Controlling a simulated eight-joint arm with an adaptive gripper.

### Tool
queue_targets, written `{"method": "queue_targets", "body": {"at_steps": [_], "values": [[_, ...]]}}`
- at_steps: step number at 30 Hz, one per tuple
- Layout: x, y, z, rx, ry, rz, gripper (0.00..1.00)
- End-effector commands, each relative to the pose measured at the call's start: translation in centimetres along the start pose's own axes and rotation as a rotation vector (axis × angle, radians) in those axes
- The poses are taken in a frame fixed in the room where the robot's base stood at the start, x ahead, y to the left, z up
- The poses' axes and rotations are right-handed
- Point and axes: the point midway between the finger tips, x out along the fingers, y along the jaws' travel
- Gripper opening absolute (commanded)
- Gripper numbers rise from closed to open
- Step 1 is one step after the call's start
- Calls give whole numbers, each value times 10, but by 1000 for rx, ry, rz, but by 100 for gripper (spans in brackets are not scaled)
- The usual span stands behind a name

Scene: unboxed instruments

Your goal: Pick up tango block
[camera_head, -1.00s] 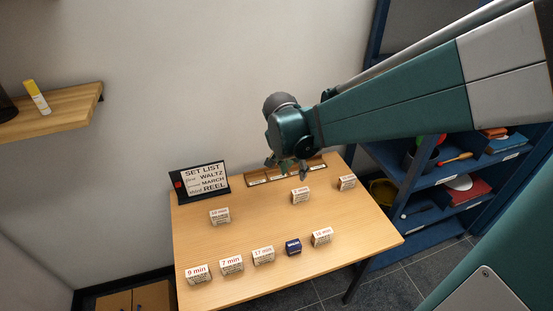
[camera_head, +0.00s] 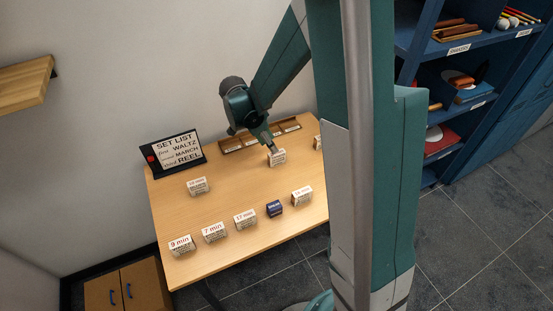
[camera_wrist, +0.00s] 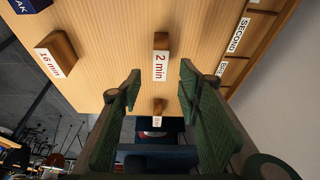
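Several small wooden blocks with white "min" labels stand on the table; none is readable as tango. My gripper (camera_head: 271,143) is just above the "2 min" block (camera_head: 277,159) near the back right. In the wrist view, my gripper (camera_wrist: 160,72) is open and empty, its green fingers apart, with the "2 min" block (camera_wrist: 161,42) upright beyond the fingertips. A smaller-looking block (camera_wrist: 157,108) shows between the fingers, farther off. Other blocks are "9 min" (camera_head: 181,245), "7 min" (camera_head: 214,232), "17 min" (camera_head: 245,219) and "16 min" (camera_head: 302,196).
A set list sign (camera_head: 176,151) reads Waltz, March, Reel. A slotted wooden rack (camera_head: 262,136) lies along the table's back edge. A dark blue block (camera_head: 274,208) sits in the front row. Blue shelves (camera_head: 440,60) stand at the right.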

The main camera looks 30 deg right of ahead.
Motion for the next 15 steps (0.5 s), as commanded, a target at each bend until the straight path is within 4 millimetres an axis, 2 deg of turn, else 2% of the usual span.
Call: {"method": "queue_targets", "body": {"at_steps": [4, 15], "values": [[7, -2, 1, 21, 5, 9, 34], [8, -2, 1, 23, 6, 10, 34]]}}
